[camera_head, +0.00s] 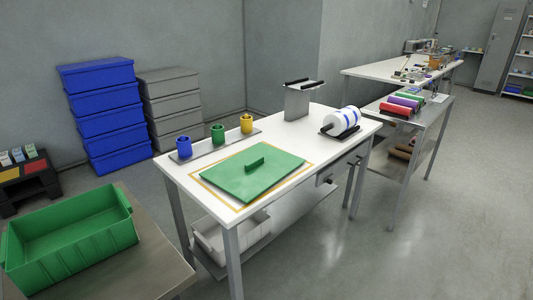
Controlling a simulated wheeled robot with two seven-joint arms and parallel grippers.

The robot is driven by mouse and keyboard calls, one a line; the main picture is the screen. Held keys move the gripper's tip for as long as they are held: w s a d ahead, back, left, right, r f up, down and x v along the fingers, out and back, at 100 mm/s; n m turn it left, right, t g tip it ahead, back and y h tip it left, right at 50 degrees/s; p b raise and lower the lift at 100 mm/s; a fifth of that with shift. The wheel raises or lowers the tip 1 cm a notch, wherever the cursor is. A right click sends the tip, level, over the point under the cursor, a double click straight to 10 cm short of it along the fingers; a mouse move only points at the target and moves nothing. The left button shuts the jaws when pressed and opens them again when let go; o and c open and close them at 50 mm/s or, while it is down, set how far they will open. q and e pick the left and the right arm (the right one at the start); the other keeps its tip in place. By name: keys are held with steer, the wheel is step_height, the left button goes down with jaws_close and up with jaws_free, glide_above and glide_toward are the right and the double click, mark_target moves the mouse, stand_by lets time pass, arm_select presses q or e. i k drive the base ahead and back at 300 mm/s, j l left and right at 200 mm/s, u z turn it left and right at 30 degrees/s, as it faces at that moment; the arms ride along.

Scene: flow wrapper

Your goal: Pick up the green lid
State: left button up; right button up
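The green lid (273,178) is a flat rectangular plate with a raised bar handle (255,163) on top. It lies flat on the white table (322,129), inside a yellow outlined rectangle (309,164). Nothing is touching it from above. A green open crate (75,253) stands on a separate table at the lower left; it looks empty. Neither of my grippers shows in the head view.
Blue, green and yellow cups (246,124) stand on a grey strip behind the lid. A white roll with blue marks (342,121) and a grey metal stand (297,102) are at the table's far end. Blue crates (103,115) are stacked by the wall. Open floor lies at the right.

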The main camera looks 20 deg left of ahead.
mark_target(245, 175)
steer(key=i+l+u, duration=0.1)
steer(key=i+u, duration=0.3)
steer(key=i+l+u, duration=0.35)
steer(key=i, duration=0.15)
steer(key=i+l+u, duration=0.25)
steer(key=i+u, duration=0.15)
